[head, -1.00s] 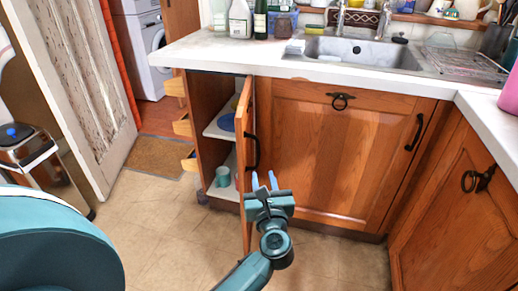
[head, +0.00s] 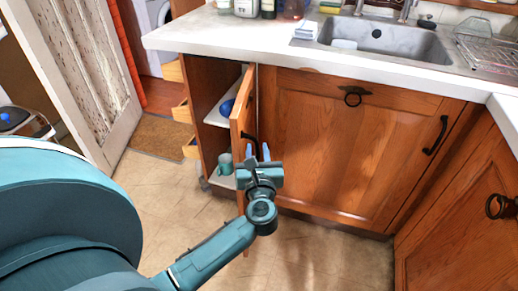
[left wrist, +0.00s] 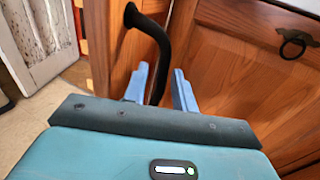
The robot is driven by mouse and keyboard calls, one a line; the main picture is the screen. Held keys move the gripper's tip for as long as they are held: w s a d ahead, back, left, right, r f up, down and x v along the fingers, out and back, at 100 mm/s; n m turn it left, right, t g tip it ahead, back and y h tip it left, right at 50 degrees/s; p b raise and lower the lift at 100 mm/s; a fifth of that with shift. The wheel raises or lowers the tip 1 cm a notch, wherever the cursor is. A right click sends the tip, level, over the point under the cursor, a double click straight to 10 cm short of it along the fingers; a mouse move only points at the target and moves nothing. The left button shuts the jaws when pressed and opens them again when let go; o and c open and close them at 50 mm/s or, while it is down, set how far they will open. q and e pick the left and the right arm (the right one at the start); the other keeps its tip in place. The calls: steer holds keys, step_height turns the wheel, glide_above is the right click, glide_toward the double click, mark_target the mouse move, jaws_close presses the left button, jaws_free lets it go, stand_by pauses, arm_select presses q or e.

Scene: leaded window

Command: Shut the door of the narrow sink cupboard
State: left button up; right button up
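The narrow sink cupboard's wooden door (head: 242,112) stands open, swung out toward me and seen nearly edge-on in the head view. Its shelves show to the left of it. Its black curved handle (left wrist: 153,32) is clear in the left wrist view, on the door's face. My left gripper (head: 259,151) is at the handle in the head view. In the left wrist view its two blue fingers (left wrist: 160,85) are apart, with the handle's lower end between them. I see no firm grip on it. My right gripper is not in view.
A blue bowl (head: 227,107) and a teal mug (head: 225,163) sit inside the cupboard. The wide closed door (head: 330,140) is to the right, below the sink (head: 385,42). Small open drawers (head: 181,112) stick out at left. The tiled floor in front is clear.

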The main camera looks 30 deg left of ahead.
arm_select(q)
steer(key=shift+c, duration=0.6)
jaws_close()
